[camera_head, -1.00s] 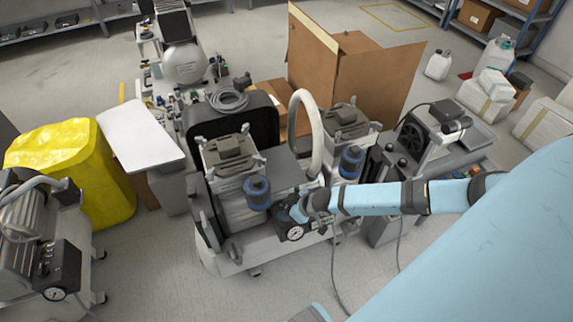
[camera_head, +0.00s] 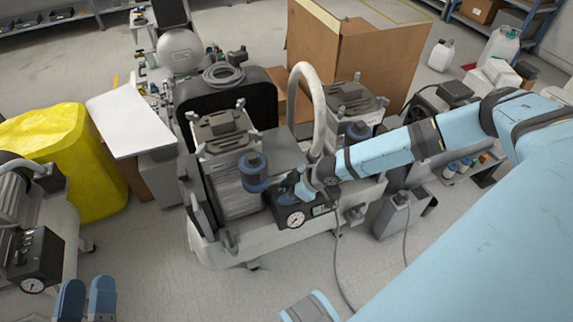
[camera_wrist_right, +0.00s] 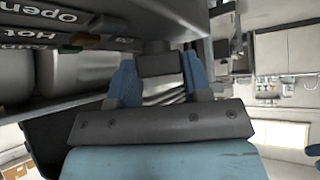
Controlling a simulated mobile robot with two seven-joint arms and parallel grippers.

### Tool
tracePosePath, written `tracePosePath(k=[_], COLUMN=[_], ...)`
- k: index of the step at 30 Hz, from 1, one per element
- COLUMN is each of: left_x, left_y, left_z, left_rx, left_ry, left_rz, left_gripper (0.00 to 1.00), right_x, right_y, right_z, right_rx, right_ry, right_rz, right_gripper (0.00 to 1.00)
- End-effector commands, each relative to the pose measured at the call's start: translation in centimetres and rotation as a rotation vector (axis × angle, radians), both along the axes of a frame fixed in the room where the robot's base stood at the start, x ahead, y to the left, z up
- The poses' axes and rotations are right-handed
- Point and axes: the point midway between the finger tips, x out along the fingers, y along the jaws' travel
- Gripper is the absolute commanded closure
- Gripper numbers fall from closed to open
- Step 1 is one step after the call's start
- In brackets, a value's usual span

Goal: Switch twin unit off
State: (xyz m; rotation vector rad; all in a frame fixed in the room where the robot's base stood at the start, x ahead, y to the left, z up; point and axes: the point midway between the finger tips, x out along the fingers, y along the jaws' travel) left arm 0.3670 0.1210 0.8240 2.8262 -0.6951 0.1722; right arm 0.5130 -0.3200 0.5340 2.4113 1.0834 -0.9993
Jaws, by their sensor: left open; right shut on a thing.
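The twin unit (camera_head: 240,205) stands on the floor in the middle of the head view, a pale compressor with two grey-topped motor heads. At its front is a dark control box with a round white gauge (camera_head: 296,220). My right gripper (camera_head: 288,188) is at this control box, and its fingers are partly hidden by my arm. In the right wrist view its blue fingers are shut on a dark block (camera_wrist_right: 160,65), seemingly the unit's switch part. My left gripper (camera_head: 87,298) is open and empty at the lower left, apart from the unit.
Another compressor (camera_head: 32,225) with a gauge stands at the left, beside a yellow-covered thing (camera_head: 65,150). A cardboard box (camera_head: 350,65) stands behind the twin unit. A cable hangs in front of it. The floor in front is mostly clear.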

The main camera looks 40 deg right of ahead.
Motion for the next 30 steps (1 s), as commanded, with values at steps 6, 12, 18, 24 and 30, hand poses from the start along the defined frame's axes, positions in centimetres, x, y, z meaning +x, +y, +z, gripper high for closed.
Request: tracePosePath(k=[6,12,18,24,30], left_x=[0.1,0.3,0.3,0.3,0.3], left_y=[-0.5,-0.7,-0.8,-0.9,-0.9], left_z=[-2.2,-4.5,-6.0,-6.7,-6.8], left_rx=[0.006,0.043,0.068,0.08,0.083], left_ry=[0.033,0.103,0.151,0.174,0.181], left_rz=[-0.031,-0.052,-0.068,-0.076,-0.078], left_gripper=[0.57,0.57,0.57,0.57,0.57], right_x=[0.3,0.3,0.3,0.2,0.2], right_y=[0.0,0.0,0.0,0.1,0.1], right_z=[-0.3,-0.2,0.0,0.0,0.1], right_rx=[0.0,0.0,0.0,0.001,0.002], right_ry=[-0.006,-0.006,-0.006,-0.003,-0.004], right_rz=[0.045,0.077,0.098,0.107,0.11], right_gripper=[0.79,0.79,0.79,0.79,0.79])
